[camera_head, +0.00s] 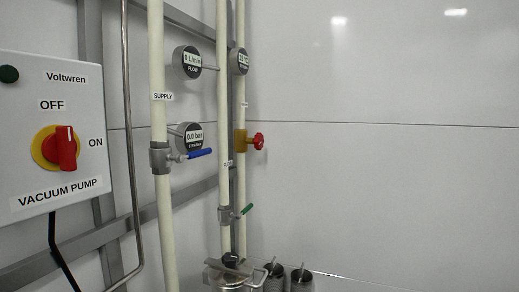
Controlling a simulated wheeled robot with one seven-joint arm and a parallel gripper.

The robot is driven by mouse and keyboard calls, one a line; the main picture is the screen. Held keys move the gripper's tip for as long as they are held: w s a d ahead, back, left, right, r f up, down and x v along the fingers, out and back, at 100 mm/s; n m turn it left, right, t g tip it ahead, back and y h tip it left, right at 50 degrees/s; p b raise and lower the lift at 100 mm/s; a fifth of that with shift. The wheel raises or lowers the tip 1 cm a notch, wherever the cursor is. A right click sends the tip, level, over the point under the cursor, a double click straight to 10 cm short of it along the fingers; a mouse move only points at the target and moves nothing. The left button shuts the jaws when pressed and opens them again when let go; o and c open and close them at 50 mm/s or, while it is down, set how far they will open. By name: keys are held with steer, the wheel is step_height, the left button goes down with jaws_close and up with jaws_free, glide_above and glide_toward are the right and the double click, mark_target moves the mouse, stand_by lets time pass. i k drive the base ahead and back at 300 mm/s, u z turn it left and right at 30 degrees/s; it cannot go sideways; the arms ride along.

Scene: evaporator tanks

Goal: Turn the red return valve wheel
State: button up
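A small red valve wheel (258,141) sits on a yellow valve body (240,142) on the rightmost of the pale vertical pipes, in the middle of the head view. The wheel sticks out to the right of its pipe. A small label on this pipe is too small to read. My gripper is not in this view.
A blue lever valve (199,154) is on the SUPPLY pipe (159,70), and a green lever valve (246,209) is lower down. Round gauges (191,63) stick out near the pipes. A VACUUM PUMP box (60,110) with a red knob is at left. The right wall is bare.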

mark_target(258, 141)
steer(key=k, duration=0.7)
steer(key=z, duration=0.6)
steer(key=i, duration=1.9)
steer(key=u, duration=0.6)
